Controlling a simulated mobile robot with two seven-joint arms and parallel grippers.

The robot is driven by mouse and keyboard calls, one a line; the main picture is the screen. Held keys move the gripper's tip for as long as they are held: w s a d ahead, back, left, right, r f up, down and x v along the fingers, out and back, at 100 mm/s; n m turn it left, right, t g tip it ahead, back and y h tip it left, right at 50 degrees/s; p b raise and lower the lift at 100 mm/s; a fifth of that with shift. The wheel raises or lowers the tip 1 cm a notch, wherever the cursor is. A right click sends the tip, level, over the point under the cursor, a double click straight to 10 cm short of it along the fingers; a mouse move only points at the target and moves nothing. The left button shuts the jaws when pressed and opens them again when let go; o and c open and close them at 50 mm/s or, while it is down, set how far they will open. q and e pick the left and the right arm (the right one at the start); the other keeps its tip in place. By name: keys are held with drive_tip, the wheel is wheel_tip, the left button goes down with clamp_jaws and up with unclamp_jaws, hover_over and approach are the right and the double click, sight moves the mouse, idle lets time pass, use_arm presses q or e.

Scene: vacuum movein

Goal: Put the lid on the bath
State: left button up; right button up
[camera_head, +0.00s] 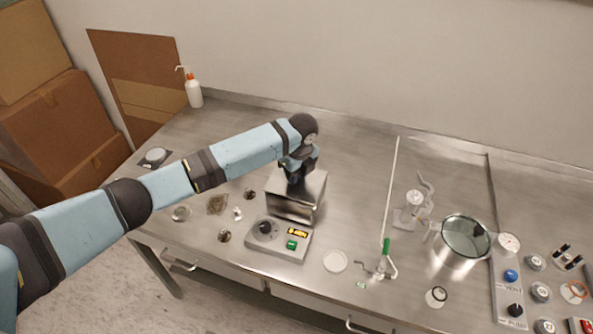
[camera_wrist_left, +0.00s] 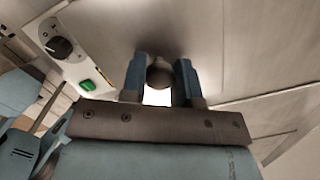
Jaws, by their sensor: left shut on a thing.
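The bath (camera_head: 292,208) is a steel box at the middle of the bench, behind its control unit (camera_head: 279,239) with a dial, a lit display and a green button. My left gripper (camera_head: 300,174) is directly above the bath, pointing down. In the left wrist view, its two fingers (camera_wrist_left: 160,82) are shut on the round dark knob (camera_wrist_left: 158,74) of the lid. The flat steel lid (camera_wrist_left: 205,45) spreads out around the knob in that view. In the head view the gripper covers part of the bath's top, and I cannot tell whether the lid touches the rim. My right gripper is not in view.
Small glass and metal parts (camera_head: 217,204) lie left of the bath. A white disc (camera_head: 335,261) and a green-handled valve (camera_head: 385,258) are to its right. A steel pot (camera_head: 463,243) and a control panel (camera_head: 508,285) stand farther right. A wash bottle (camera_head: 194,92) is at the back left.

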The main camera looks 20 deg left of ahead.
sight(300, 183)
use_arm(q)
drive_tip(key=shift+f, duration=0.15)
drive_tip(key=o, duration=1)
drive_tip(key=shift+r, duration=0.2)
wheel_tip(300, 183, up, 13)
drive_tip(key=d+b, duration=0.1)
drive_tip(key=shift+s+d+f, duration=0.15)
drive_tip(key=shift+s, duration=0.25)
